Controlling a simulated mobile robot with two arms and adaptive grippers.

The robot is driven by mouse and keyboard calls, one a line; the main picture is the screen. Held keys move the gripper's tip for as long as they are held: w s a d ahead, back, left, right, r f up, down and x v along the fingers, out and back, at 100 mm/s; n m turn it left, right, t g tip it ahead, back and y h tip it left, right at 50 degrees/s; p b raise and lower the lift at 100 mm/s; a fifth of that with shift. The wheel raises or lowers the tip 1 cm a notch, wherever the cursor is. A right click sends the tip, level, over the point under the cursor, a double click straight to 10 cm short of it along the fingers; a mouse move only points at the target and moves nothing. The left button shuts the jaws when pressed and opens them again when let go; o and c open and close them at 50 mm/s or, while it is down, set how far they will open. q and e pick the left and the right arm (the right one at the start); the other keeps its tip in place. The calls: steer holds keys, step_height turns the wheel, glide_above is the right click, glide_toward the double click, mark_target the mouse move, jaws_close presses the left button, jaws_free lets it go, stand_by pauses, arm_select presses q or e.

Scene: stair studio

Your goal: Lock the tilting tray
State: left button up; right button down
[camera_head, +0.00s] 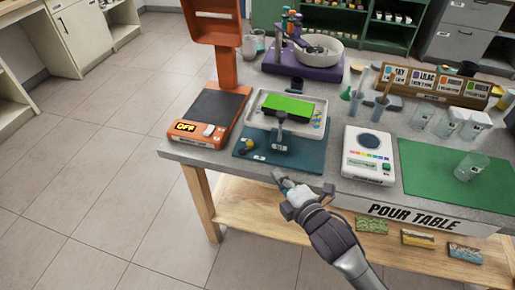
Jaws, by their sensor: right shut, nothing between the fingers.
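The tilting tray (319,110) is a pale shallow tray on a blue-teal base (304,160) near the table's front edge. A bright green block (287,107) lies in it. A dark T-shaped post (281,128) stands at the tray's front side and hides part of it. A small yellow piece (247,144) sits at the left of the base; I cannot tell whether it is the lock. My right gripper (279,176) is shut and empty, just in front of the base by the table edge, apart from the tray. My left gripper is not in view.
An orange device (219,108) marked OFF stands left of the tray. A white scale (369,156) and a green mat (432,180) lie to the right. A purple-based mixer with a bowl (322,48) is behind. Several clear cups stand at the right. Floor at left is free.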

glide_toward(251, 145)
steer(key=shift+x, duration=0.8)
steer(key=x, duration=0.5)
steer(key=shift+p, duration=0.4)
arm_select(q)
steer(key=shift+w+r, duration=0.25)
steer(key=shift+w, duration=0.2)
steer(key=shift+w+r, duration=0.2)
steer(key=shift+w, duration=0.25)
arm_select(e)
steer(key=shift+w+a+f, duration=0.1)
steer(key=shift+w+f, duration=0.05)
steer(key=shift+w, duration=0.2)
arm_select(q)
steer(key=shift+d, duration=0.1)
